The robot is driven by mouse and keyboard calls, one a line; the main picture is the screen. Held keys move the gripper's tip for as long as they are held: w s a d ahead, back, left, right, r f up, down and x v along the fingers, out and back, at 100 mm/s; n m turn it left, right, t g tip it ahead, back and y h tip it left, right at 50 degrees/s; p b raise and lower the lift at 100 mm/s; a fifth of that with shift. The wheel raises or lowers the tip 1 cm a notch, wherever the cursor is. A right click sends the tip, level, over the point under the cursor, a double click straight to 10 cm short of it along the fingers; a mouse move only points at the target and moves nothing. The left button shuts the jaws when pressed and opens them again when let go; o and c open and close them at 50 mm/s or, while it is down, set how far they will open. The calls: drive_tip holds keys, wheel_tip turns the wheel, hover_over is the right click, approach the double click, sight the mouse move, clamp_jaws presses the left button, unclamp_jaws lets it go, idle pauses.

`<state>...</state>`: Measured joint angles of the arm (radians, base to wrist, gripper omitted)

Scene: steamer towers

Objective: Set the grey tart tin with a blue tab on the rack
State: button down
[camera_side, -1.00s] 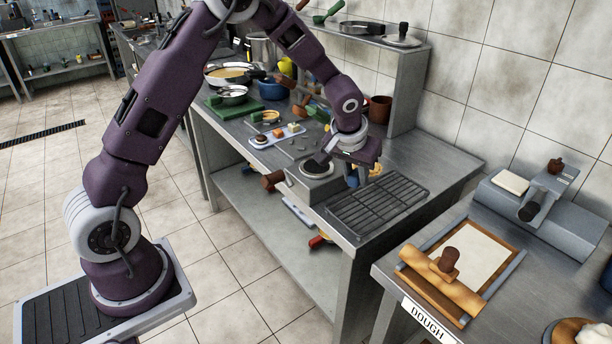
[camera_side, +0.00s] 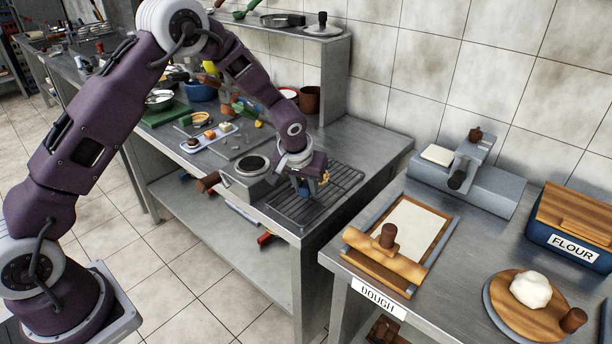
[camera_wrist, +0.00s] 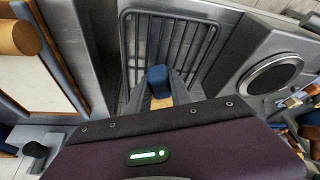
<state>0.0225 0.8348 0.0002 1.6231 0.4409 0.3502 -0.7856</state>
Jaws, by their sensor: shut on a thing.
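The rack (camera_side: 336,193), a dark wire grid, lies at the near right end of the steel counter. It also fills the upper middle of the wrist view (camera_wrist: 190,42). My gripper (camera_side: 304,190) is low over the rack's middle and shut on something. In the wrist view a blue block (camera_wrist: 158,76) with a small yellow-orange patch shows at my gripper (camera_wrist: 160,100). This looks like the blue tab of the tart tin; its grey body is mostly hidden. I cannot tell whether the tin touches the bars.
A grey box with a round dark-topped plate (camera_side: 252,166) stands just left of the rack. A tray of small pastries (camera_side: 208,137) lies farther left. A shelf unit (camera_side: 333,75) stands behind. The dough table (camera_side: 340,262) is to the right, across a gap.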

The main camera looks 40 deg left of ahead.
drive_tip(key=shift+f, duration=0.3)
drive_tip(key=shift+f, duration=0.45)
idle(0.4)
drive_tip(key=c, duration=1.1)
unclamp_jaws()
drive_tip(key=v, duration=0.7)
drive_tip(key=shift+v, duration=2.25)
